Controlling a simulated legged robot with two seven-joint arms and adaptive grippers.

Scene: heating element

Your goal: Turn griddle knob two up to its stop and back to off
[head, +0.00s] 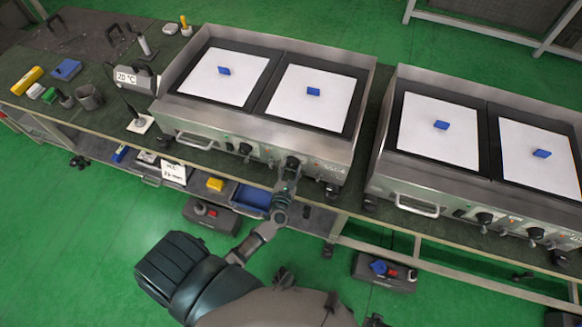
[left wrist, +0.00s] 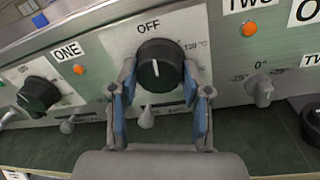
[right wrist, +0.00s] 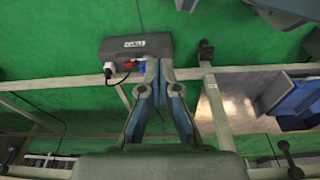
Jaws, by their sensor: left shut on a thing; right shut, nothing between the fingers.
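The left griddle (head: 180,118) stands on the bench with two black knobs on its front. Its right knob, griddle knob two (left wrist: 160,65), is a black dial with a white line, below the word OFF; the line stands nearly upright. My left gripper (head: 288,178) reaches it from the front. In the left wrist view, blue-padded fingers (left wrist: 160,88) are shut on the knob's two sides. The knob's right-hand scale is partly hidden. My right gripper (right wrist: 160,75) is shut and empty, fingertips together, away from the griddle.
The left knob (left wrist: 38,95) is beside label ONE. A small grey lever (left wrist: 262,90) lies right of the held knob. The right griddle (head: 405,180) stands across a gap. A grey switch box (right wrist: 137,48) shows past my right fingers.

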